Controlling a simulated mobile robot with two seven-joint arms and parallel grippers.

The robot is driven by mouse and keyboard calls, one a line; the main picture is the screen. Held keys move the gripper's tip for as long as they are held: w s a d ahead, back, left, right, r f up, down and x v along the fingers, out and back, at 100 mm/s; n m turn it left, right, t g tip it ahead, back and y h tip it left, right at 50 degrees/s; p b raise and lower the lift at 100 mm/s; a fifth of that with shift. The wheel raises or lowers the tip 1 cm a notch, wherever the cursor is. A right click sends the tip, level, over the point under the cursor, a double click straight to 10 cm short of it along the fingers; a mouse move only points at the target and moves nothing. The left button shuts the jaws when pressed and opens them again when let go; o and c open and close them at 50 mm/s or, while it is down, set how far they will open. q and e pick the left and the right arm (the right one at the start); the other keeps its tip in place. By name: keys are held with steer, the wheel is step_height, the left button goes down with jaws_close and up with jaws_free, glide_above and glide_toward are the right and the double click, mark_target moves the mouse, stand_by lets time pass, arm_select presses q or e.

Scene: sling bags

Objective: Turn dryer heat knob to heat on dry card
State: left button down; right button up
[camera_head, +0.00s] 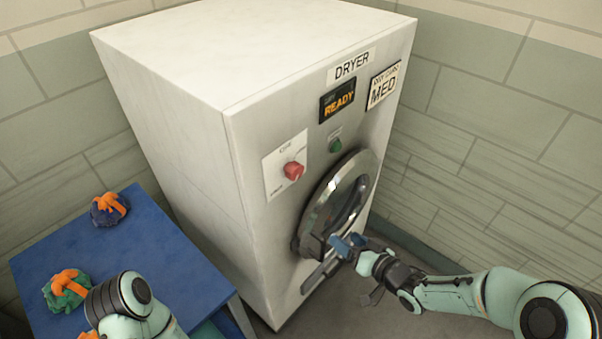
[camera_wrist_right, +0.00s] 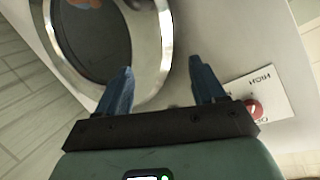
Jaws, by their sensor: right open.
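The white dryer (camera_head: 175,85) stands in the middle of the head view. Its red heat knob (camera_head: 293,171) sits on a white plate on the front, and it shows beside the right finger in the right wrist view (camera_wrist_right: 254,108). The knob's exact setting is too small to tell. The dry card (camera_head: 383,86) at the front's upper right reads "MED". My right gripper (camera_head: 345,243) is open and empty, in front of the round door's lower part, below and right of the knob. My left arm shows at bottom left; its gripper is out of view.
The round door (camera_head: 340,200) has a metal rim. Bundles with orange straps (camera_head: 108,208) lie on a blue table (camera_head: 150,235) to the left. A tiled wall closes the right side.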

mark_target(298, 174)
steer(key=s+a+r+n+y, duration=0.1)
steer(key=s+r+n+y, duration=0.15)
steer(key=r, duration=0.65)
steer(key=s+a+r+n+y, duration=0.1)
steer(key=a+r+n+y, duration=0.15)
steer(key=r, duration=0.65)
arm_select(q)
steer(key=shift+w+r+p, duration=0.65)
steer(key=shift+r+p, duration=0.1)
steer(key=shift+r, duration=0.2)
arm_select(e)
steer(key=shift+t, duration=0.4)
steer(key=x, duration=1.2)
steer(key=shift+w, duration=0.6)
steer(key=shift+c, duration=0.4)
steer(key=shift+d, duration=0.1)
steer(key=c, duration=1)
